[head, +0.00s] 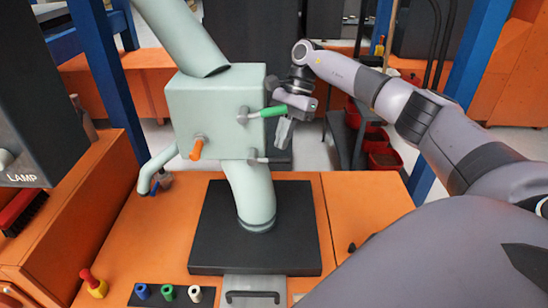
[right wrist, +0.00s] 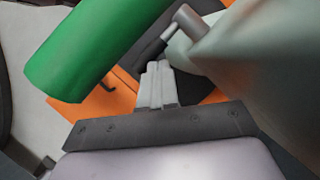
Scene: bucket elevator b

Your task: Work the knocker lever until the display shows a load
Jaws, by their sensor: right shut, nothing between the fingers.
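A pale green box (head: 215,112) on a pipe carries several levers. A green-handled lever (head: 268,111) sticks out of its right side; its handle fills the upper left of the right wrist view (right wrist: 85,45). An orange-handled lever (head: 196,149) is on the front. A short grey lever (head: 262,160) sits low on the right; which is the knocker is not labelled. My right gripper (head: 283,143) is shut and empty, pointing down just below and right of the green handle. In the right wrist view its fingertips (right wrist: 158,68) are near a dark-tipped rod (right wrist: 150,52); contact is unclear. No load display is readable.
A dark panel marked LAMP (head: 28,120) stands at the left. A black base plate (head: 290,240) lies on the orange bench (head: 345,200). Blue, green and white pegs sit in a dark block (head: 205,297) at the front.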

